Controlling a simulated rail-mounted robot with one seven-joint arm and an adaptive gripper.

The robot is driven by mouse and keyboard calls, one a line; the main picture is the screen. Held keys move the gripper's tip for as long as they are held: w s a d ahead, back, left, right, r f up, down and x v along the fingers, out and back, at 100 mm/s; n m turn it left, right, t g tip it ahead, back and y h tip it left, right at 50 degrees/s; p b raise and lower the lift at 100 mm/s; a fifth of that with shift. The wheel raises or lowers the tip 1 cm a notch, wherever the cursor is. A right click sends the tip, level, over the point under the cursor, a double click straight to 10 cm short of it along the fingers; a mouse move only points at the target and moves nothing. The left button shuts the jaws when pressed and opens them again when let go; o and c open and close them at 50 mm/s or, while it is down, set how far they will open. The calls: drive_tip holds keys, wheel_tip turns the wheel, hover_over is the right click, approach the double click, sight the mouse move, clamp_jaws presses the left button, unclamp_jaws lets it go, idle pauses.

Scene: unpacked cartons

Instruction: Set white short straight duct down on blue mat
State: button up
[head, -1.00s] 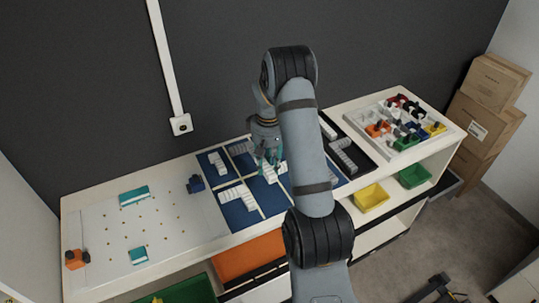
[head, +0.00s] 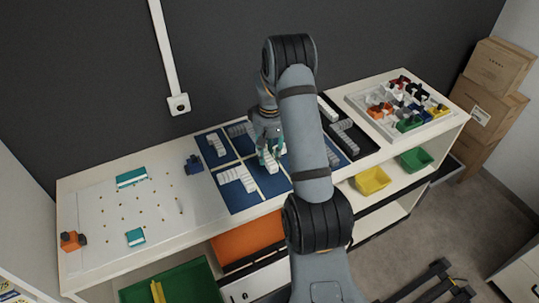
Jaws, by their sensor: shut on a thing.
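The blue mat (head: 241,201) lies on the bench top, split into panels by pale strips, with several white and grey duct pieces on it. My gripper (head: 270,157) has teal fingers pointing down over the middle of the mat. It is shut on a small white piece, the white short straight duct (head: 269,164), which shows only partly between the fingers. I cannot tell whether the duct touches the mat. My arm hides the mat's right part.
White ducts (head: 237,179) lie left of the gripper, close by. A dark tray (head: 366,146) with grey pieces and a pale sorting tray (head: 357,101) stand to the right. A white pegboard (head: 100,220) with teal blocks lies at left.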

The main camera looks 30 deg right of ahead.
drive_tip(key=shift+f, duration=0.2)
drive_tip(key=shift+f+b, duration=2.95)
drive_tip(key=shift+f, duration=0.05)
drive_tip(key=o, duration=1)
drive_tip(key=shift+r, duration=0.15)
drive_tip(key=shift+o, duration=0.2)
wheel_tip(320, 180, up, 12)
